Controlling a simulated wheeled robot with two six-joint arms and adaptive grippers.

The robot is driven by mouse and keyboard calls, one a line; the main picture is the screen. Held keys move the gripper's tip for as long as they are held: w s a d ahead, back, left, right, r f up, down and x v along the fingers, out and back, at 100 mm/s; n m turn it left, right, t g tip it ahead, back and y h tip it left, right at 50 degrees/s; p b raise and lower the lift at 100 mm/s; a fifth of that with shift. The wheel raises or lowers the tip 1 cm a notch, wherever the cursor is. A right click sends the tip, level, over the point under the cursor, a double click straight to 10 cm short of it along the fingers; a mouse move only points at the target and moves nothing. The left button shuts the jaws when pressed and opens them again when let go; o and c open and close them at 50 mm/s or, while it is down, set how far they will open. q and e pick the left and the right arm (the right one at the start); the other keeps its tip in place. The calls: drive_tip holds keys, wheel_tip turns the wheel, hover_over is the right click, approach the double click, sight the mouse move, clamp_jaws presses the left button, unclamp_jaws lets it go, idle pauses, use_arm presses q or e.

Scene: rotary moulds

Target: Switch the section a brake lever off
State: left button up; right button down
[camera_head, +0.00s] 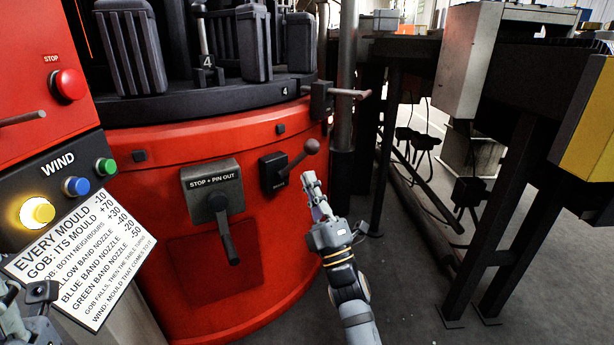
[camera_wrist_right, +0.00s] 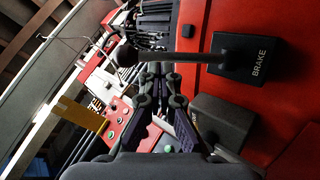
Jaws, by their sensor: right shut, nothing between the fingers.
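The brake lever (camera_head: 294,163) slants up to the right from a black box on the red drum and ends in a dark round knob (camera_head: 311,146). In the right wrist view the box (camera_wrist_right: 245,58) reads BRAKE, and its lever (camera_wrist_right: 180,58) runs left to the knob (camera_wrist_right: 126,55). My right gripper (camera_head: 309,180) is shut and empty, its tips just below the knob in the head view. In the wrist view its fingertips (camera_wrist_right: 160,72) lie close to the lever; I cannot tell whether they touch. Part of my left gripper (camera_head: 38,293) shows at the lower left edge, its fingers unclear.
A horizontal rod (camera_head: 348,93) sticks out above the knob. A dark vertical post (camera_head: 343,130) stands to the right. A WIND button panel (camera_head: 60,180) is at left.

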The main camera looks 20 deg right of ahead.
sight(294, 161)
drive_tip(key=x, duration=0.2)
drive_tip(key=shift+w+a+r, duration=0.1)
drive_tip(key=shift+w+r, duration=0.1)
